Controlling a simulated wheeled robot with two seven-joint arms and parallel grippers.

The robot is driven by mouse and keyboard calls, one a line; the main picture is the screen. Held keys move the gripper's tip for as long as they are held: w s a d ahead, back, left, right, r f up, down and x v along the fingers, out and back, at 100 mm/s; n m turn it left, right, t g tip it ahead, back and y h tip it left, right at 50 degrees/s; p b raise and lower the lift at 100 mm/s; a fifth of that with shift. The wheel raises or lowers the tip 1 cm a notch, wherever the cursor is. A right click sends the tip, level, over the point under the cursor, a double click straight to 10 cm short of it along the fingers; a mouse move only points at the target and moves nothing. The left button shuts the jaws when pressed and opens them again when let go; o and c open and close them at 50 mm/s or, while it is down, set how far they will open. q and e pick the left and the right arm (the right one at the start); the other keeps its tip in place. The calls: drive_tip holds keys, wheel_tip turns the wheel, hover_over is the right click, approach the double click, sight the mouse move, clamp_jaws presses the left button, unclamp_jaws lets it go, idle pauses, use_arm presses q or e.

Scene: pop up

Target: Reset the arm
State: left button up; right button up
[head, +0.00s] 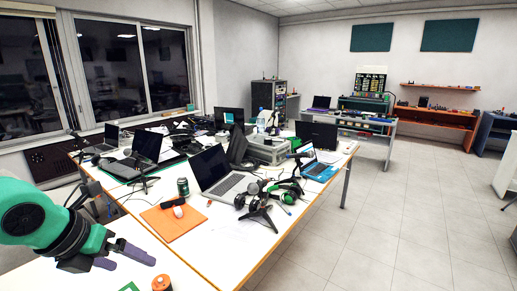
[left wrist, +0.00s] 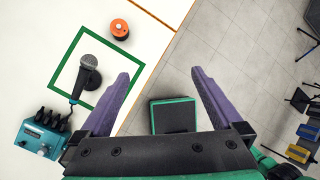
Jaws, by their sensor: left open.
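My left gripper (head: 122,257) comes in from the left in the head view, over the near end of the white table. It is open and empty, with its purple fingers apart. In the left wrist view the same gripper (left wrist: 165,100) spans the table edge and the tiled floor. A microphone (left wrist: 88,69) on a round dark base stands inside a green square outline (left wrist: 59,62) on the table, left of the fingers. An orange and black cylinder (left wrist: 119,28) stands beyond it; it also shows in the head view (head: 162,283). My right gripper is not in view.
A teal box with black knobs (left wrist: 40,137) sits by the microphone. An orange mat (head: 174,222), a green can (head: 183,187), laptops (head: 216,172) and headphones (head: 285,196) crowd the long table. The tiled floor (head: 400,220) to the right is clear.

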use_arm(q)
drive_tip(key=w+d+r+n+t+h, duration=0.2)
drive_tip(key=d+r+t+h, duration=0.25)
drive_tip(key=d+h, duration=0.2)
drive_tip(key=w+d+r+n+t+h, duration=0.2)
drive_tip(key=d+r+n+t+h, duration=0.1)
drive_tip(key=d+r+h, duration=0.3)
drive_tip(key=w+a+f+n+t+y, duration=0.35)
drive_tip(key=a+n+t+y, duration=0.55)
drive_tip(key=n, duration=0.6)
drive_tip(key=a+f+n+g+y, duration=0.6)
drive_tip(key=f+n+y, duration=0.35)
drive_tip(key=f, duration=0.45)
drive_tip(key=s+d+f+n+g+h, duration=0.25)
drive_tip(key=s+f+g, duration=0.35)
drive_tip(key=s+f, duration=0.35)
drive_tip(key=s+d+f+n+g+h, duration=0.1)
drive_tip(key=s+d+f+g+h, duration=0.1)
drive_tip(key=s+d+f+g, duration=0.5)
drive_tip(key=s+a+f+b, duration=0.1)
drive_tip(key=s+f+b, duration=0.1)
drive_tip(key=f, duration=1.3)
drive_tip(key=s+a+f+b, duration=0.1)
drive_tip(key=s+a+f, duration=0.1)
drive_tip(key=f, duration=1.3)
drive_tip(key=s+a+f+g+b, duration=0.2)
drive_tip(key=s+f+b, duration=0.1)
drive_tip(key=s+f, duration=1.4)
drive_tip(key=shift+a+y, duration=0.35)
drive_tip(key=shift+a, duration=0.05)
